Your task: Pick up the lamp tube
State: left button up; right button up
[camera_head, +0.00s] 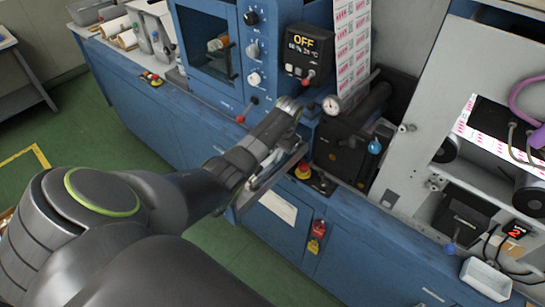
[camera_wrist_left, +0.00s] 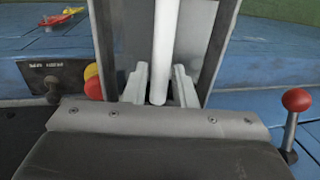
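The lamp tube (camera_wrist_left: 165,45) is a plain white rod in the left wrist view. It runs lengthwise along a grey metal channel (camera_wrist_left: 211,50), its near rounded end lying between the two pale fingers of my left gripper (camera_wrist_left: 161,85). The fingers stand apart, with narrow gaps visible beside the tube, so the gripper looks open around its end. In the head view my left gripper (camera_head: 289,106) reaches the front of the blue machine beside the control panel. I cannot make out the tube there; the arm covers that area. My right gripper is not in view.
A display reading OFF (camera_head: 307,50) stands just above the gripper. A pressure gauge (camera_head: 331,105), a dark roller (camera_head: 368,107) and a red button (camera_head: 303,169) are close on the right. A red-knobbed lever (camera_wrist_left: 295,105) rises right in the wrist view.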

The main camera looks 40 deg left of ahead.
pick_arm(q)
grip_shut()
jog(key=shift+r, duration=0.1)
